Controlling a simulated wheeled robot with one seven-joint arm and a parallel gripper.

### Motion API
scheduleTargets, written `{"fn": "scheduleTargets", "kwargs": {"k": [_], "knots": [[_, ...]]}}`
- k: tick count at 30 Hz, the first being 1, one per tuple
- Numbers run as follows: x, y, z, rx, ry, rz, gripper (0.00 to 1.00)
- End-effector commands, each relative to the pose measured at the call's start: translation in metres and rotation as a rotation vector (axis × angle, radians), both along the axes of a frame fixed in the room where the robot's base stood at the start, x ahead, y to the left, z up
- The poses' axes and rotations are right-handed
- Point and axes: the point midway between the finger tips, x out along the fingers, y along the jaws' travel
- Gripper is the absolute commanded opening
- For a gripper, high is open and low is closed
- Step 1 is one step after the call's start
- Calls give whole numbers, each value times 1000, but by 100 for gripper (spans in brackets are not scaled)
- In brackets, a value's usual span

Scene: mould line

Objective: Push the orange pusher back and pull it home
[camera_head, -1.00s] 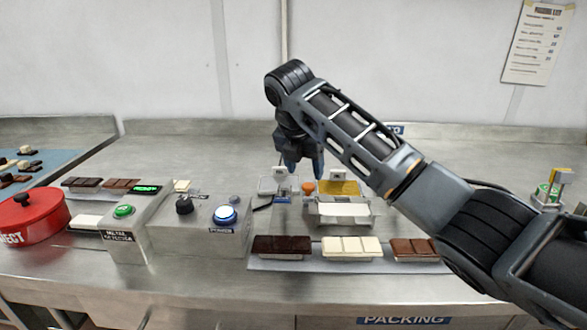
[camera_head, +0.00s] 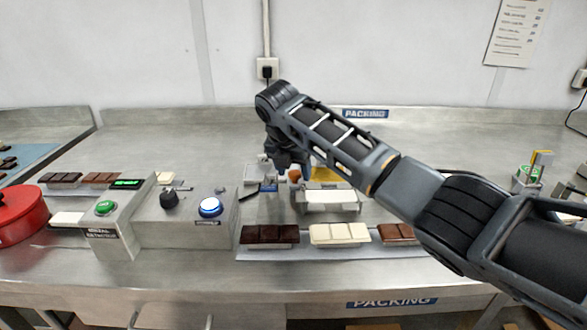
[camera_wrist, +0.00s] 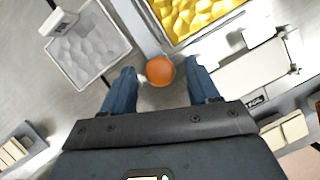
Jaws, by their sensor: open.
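The orange pusher (camera_head: 294,175) shows as a small orange knob in the head view, just below my gripper. In the wrist view the round orange knob (camera_wrist: 160,71) lies between the two blue fingertips of my gripper (camera_wrist: 161,83). The jaws are open, with a gap visible on each side of the knob. In the head view my gripper (camera_head: 286,172) points down, and its fingertips are partly lost among the parts around the knob. The pusher's lower part is mostly hidden.
A silver foil tray (camera_wrist: 88,45) is left of the knob and a gold foil tray (camera_wrist: 200,12) right of it. A white wrapping part (camera_head: 331,197) stands close by. Chocolate bars (camera_head: 340,233) lie in front. A control box (camera_head: 190,222) with knobs stands left.

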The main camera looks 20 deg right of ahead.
Motion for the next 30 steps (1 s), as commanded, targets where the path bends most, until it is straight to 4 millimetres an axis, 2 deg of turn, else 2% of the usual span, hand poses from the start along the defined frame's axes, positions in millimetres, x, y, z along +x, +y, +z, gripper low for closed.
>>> {"fn": "scheduleTargets", "kwargs": {"k": [3, 21, 30], "knots": [[0, 0, 0, 0, 0, 0, 59], [0, 0, 0, 0, 1, 0, 2], [0, -1, 0, 0, 2, -2, 0]]}}
